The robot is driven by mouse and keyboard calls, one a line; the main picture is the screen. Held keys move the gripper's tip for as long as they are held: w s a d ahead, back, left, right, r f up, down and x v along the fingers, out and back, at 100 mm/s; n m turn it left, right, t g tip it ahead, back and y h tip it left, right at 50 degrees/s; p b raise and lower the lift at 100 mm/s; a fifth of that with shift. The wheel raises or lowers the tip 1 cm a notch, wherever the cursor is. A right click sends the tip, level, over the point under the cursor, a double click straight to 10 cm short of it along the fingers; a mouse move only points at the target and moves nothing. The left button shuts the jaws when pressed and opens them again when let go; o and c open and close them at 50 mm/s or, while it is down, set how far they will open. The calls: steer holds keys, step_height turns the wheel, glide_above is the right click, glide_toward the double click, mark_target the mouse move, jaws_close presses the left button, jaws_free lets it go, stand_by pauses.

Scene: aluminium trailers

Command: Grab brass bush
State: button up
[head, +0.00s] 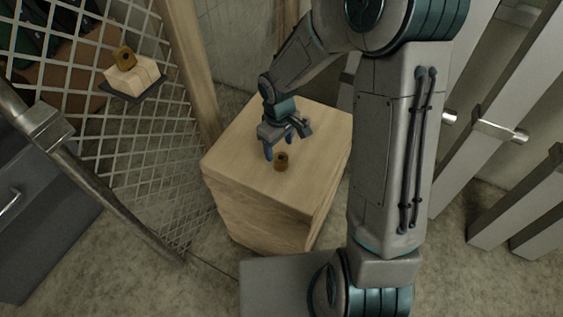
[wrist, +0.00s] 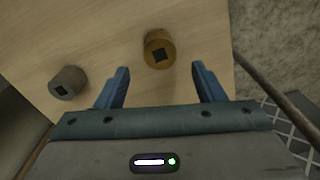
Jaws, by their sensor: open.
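A brass bush (head: 281,161) stands on the pale wooden box (head: 240,150), near my gripper (head: 285,143). In the wrist view the brass bush (wrist: 158,48) is golden with a dark square mark on it. It lies just beyond the two blue fingertips and roughly midway between them. My gripper (wrist: 161,68) is open, with nothing visible in its jaws. A grey bush (wrist: 67,82), also with a dark square, stands on the same wooden top outside the left finger. I cannot make it out in the head view.
A second brass-coloured piece (head: 124,58) sits on a pale block (head: 131,74) on a dark ledge by the wire mesh (head: 165,150) at the left. A wooden post (head: 187,70) rises beside the box. Metal beams (head: 500,130) lean at the right.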

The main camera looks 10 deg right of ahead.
mark_target(281, 158)
steer(key=f, duration=0.5)
steer(key=shift+s+d+f, duration=0.25)
steer(key=shift+s+f, duration=0.1)
steer(key=c, duration=1.2)
steer(key=shift+r, duration=0.1)
steer(key=shift+c, duration=0.2)
